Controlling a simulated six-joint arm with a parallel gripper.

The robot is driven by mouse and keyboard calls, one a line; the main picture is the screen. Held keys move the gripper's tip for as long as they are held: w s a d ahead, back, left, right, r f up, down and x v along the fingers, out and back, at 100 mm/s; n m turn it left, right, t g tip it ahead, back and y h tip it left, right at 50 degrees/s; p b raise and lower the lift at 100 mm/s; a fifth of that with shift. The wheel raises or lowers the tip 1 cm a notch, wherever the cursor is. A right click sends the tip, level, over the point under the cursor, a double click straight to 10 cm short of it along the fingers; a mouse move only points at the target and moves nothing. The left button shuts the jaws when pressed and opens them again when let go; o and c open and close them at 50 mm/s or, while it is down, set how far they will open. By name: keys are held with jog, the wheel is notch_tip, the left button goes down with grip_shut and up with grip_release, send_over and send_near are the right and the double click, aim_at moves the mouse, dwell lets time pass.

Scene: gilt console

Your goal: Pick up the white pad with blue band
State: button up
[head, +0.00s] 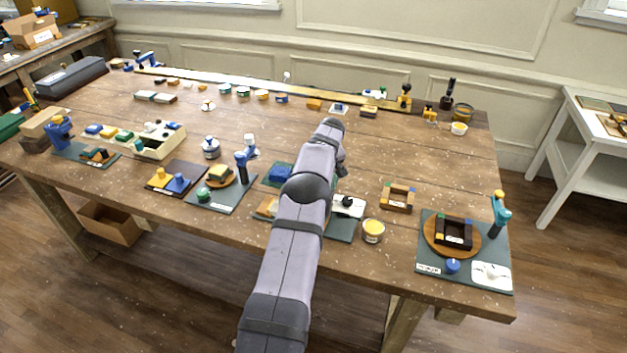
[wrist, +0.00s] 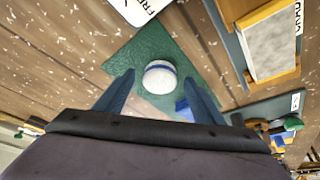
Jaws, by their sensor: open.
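The white pad with a blue band (wrist: 160,76) shows in the wrist view as a round white piece with a blue stripe near its far edge. It lies on a green mat (wrist: 125,63). My gripper (wrist: 159,78) is open, with one dark blue finger on each side of the pad in the picture and nothing held. I cannot tell how high the fingers are above the mat. In the head view my arm reaches over the table and hides the pad; part of the green mat (head: 269,181) shows left of the arm.
A blue block (head: 281,173) sits on the mat, and blue also shows beside the right finger. A white lettered card (wrist: 137,8) lies beyond the mat. A wood-edged pale block (wrist: 270,45) stands at right. A yellow-topped jar (head: 373,231) and wooden frame (head: 397,197) stand right of my arm.

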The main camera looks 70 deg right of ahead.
jog(key=c, duration=1.1)
jog(key=shift+c, duration=0.2)
jog(key=shift+r+b, duration=0.4)
jog(key=shift+r, duration=0.1)
notch_tip(320, 180, up, 9)
